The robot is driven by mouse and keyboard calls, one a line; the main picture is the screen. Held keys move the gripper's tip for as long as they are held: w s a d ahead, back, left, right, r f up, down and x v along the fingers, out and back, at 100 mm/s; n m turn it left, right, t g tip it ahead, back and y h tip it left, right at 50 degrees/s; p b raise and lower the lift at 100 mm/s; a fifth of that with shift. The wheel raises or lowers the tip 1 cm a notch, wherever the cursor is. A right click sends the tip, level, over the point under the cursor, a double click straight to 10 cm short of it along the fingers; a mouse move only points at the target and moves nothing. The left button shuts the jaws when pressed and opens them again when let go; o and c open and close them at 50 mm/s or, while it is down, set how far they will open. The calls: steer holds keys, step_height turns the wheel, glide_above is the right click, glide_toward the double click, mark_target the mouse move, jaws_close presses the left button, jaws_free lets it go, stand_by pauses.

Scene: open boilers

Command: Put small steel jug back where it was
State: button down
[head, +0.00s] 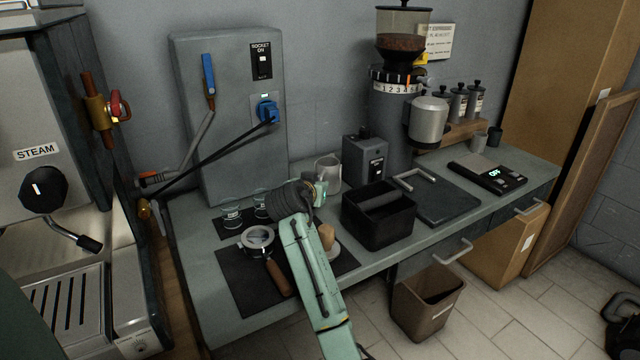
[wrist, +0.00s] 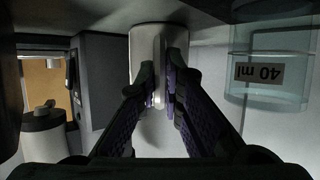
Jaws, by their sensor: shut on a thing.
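The small steel jug (head: 328,170) is at the back of the grey-green counter, left of a grey box with a black panel. My gripper (head: 317,188) reaches it from the front left, its fingers partly hidden by my wrist. In the wrist view, which looks upside down, my gripper (wrist: 164,85) is shut on the jug (wrist: 150,45), seemingly at its handle. The jug is upright, on or just above the counter; I cannot tell which.
Glass cups (head: 232,214) stand left of my wrist; one marked 40 ml (wrist: 270,70) is close beside the fingers. A portafilter (head: 258,240) and tamper (head: 327,237) are on a dark mat (head: 240,285). A black knock box (head: 378,225) stands to the right.

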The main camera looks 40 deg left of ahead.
steer(key=shift+r, duration=0.1)
steer(key=shift+f, duration=0.2)
steer(key=c, duration=1.7)
jaws_free()
